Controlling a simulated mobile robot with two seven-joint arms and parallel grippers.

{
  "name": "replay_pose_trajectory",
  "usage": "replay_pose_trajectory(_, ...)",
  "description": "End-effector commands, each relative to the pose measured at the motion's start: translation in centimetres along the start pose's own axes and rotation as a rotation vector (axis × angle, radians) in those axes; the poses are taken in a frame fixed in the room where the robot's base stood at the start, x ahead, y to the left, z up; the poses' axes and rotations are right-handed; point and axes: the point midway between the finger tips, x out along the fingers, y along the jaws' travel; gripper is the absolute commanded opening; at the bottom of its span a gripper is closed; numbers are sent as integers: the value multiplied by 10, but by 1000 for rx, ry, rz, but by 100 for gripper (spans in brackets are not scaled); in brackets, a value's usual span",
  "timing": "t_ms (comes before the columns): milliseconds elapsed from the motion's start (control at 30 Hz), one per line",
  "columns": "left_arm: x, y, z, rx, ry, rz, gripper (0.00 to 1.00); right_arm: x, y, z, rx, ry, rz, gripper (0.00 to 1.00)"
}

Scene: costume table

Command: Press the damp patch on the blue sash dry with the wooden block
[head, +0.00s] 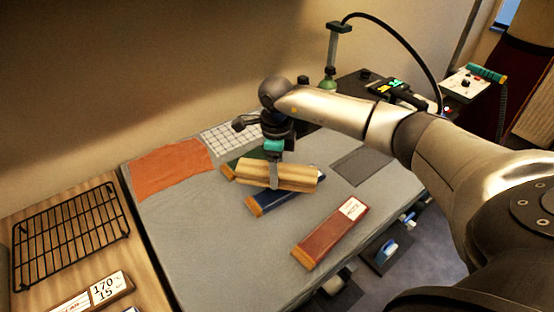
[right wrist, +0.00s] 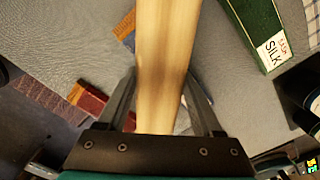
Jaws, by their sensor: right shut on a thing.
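The wooden block (head: 300,178) is a long pale bar. My right gripper (head: 274,182) is shut on it near its middle and holds it crosswise over the blue sash (head: 264,203). In the right wrist view the block (right wrist: 165,45) lies between the two fingers of the gripper (right wrist: 163,85). The blue sash has an orange-brown end, and a bit of it shows beside the block in the right wrist view (right wrist: 129,40). The block hides part of the sash. I cannot make out a damp patch, or whether the block touches the cloth. My left gripper is not in view.
A green sash (head: 230,170) with a label lies behind the block. A red sash (head: 328,236) lies in front. An orange cloth (head: 172,169) and a white grid sheet (head: 228,138) are at the back. A black rack (head: 72,235) stands left. The grey table's (head: 205,255) front left is clear.

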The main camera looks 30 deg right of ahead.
Motion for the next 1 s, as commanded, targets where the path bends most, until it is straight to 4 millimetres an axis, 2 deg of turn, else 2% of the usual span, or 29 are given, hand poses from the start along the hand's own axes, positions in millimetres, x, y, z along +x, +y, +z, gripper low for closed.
replay_pose_trajectory(1000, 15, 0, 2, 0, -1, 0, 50, 20, 4, 5, -4, -2, -1, 0)
